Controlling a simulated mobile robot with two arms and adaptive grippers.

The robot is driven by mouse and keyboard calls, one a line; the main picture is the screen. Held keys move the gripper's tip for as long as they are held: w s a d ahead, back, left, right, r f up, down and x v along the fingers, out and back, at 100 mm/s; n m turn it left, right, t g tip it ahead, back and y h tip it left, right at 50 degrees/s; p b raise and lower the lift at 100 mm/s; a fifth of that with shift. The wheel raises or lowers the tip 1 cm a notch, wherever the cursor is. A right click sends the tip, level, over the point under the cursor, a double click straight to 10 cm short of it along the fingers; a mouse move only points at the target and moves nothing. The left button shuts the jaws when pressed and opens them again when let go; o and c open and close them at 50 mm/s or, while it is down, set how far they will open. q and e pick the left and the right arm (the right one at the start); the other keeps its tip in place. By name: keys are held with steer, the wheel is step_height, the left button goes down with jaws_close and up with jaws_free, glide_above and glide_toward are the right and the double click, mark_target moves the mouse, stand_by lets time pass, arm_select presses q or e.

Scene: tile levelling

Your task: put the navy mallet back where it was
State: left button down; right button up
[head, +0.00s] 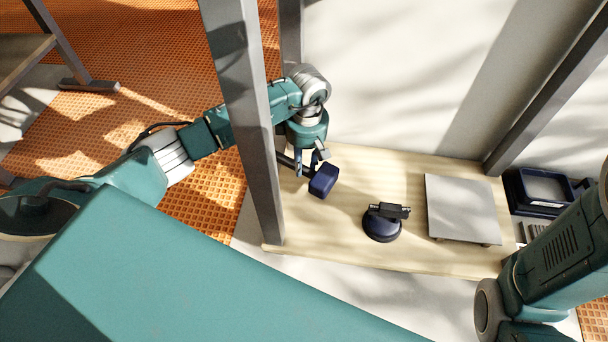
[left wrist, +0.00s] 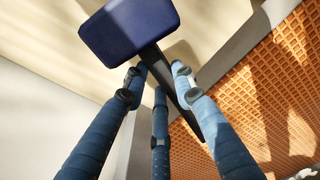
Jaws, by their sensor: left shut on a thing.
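The navy mallet (head: 323,180) has a dark blue block head and a black handle. In the head view its head is over the left part of the wooden board, just right of a grey post. My left gripper (head: 309,167) is shut on the mallet's handle. In the left wrist view the mallet head (left wrist: 130,30) is at the top, and the handle runs down right between the blue fingers of my left gripper (left wrist: 158,85). I cannot tell whether the mallet touches the board. My right gripper is not in view; only part of my right arm shows at the right edge.
The wooden board (head: 340,242) carries a round navy suction tool (head: 382,225) with a black handle and a grey tile (head: 461,208). A dark navy tray (head: 541,190) lies right of it. Grey posts (head: 246,120) stand at left and right. The board between mallet and suction tool is bare.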

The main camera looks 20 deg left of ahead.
mark_target(304, 166)
arm_select(q)
step_height(304, 166, down, 4)
steer(key=shift+r+b, duration=0.15)
steer(key=shift+b, duration=1)
steer(key=shift+f, duration=0.3)
steer(key=shift+r, duration=0.15)
steer(key=c, duration=1.4)
jaws_free()
